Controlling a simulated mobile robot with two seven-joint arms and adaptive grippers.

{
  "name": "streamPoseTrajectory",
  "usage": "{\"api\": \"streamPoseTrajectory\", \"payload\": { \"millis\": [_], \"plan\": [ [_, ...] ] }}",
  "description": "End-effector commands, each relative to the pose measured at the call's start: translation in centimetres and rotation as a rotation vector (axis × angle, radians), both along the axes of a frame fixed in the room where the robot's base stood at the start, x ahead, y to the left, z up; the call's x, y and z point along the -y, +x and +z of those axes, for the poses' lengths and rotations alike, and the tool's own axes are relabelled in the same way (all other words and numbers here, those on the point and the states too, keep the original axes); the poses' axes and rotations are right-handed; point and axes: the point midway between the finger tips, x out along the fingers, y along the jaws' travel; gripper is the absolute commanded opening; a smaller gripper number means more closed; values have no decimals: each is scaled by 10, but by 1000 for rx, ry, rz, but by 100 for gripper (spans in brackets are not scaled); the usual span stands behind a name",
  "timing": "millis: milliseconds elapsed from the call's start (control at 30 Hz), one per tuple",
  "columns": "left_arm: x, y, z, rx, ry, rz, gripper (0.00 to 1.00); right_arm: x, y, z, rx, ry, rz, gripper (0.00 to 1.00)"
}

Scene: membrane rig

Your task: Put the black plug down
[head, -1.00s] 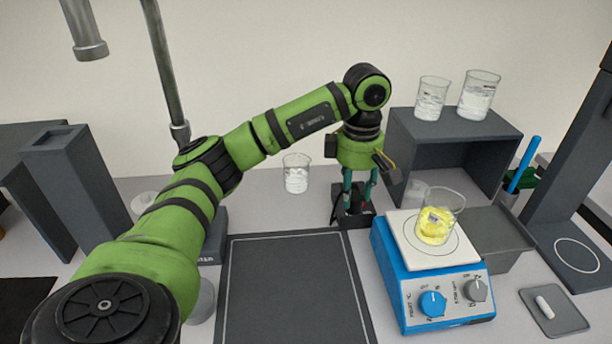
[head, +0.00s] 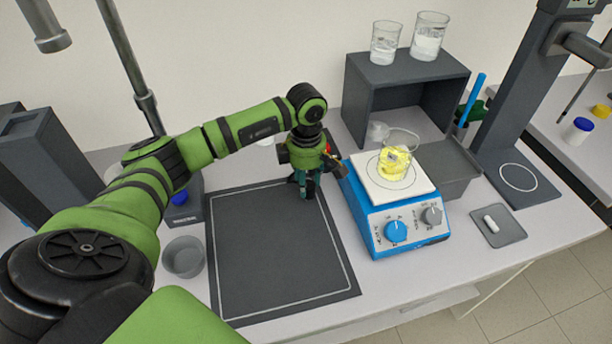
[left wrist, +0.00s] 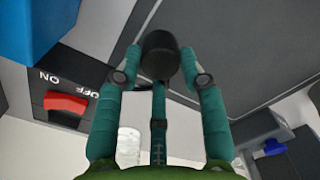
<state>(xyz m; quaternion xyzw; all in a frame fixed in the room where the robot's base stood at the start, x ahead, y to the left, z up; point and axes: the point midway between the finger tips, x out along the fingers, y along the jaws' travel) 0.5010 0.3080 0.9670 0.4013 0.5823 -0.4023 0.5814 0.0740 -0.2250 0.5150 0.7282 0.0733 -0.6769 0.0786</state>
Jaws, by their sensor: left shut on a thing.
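The black plug (left wrist: 160,54) sits between the fingertips of my left gripper (left wrist: 160,75) in the left wrist view, and the gripper is shut on it. In the head view my left gripper (head: 304,190) points down over the back right corner of the dark mat (head: 235,287), left of the blue hotplate. The plug is hard to make out there. I cannot tell whether it touches the surface below. My right gripper is not in view.
A switch box with a red ON/OFF rocker (left wrist: 66,103) is close beside the gripper. The blue hotplate (head: 375,236) carries a beaker of yellow contents (head: 397,166). A grey bowl (head: 183,257) stands left of the mat. The mat's middle is clear.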

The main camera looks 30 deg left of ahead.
Motion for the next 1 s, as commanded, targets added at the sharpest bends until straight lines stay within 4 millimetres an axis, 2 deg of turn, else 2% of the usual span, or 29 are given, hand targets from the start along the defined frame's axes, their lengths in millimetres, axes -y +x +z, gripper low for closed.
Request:
{"api": "streamPoseTrajectory", "payload": {
  "millis": [300, 333, 367, 400, 667, 800, 833, 1000],
  "plan": [
    [0, 0, -5, 1, 0, 0, 10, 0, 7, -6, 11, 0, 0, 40],
    [0, 0, -4, 1, 0, 0, 48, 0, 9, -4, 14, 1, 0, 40],
    [0, 0, -3, 1, 0, 0, 60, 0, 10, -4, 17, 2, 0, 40],
    [0, 0, -3, 1, 0, 0, 64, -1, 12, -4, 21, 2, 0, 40],
    [0, 0, -3, 0, 0, 0, 64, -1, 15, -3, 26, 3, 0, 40],
    [0, 0, 3, 0, 0, 0, 64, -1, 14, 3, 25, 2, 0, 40],
    [0, 1, 4, 2, 0, 0, 64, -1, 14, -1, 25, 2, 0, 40],
    [-1, 2, 33, 7, 1, 0, 64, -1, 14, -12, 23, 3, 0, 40]
  ]
}}
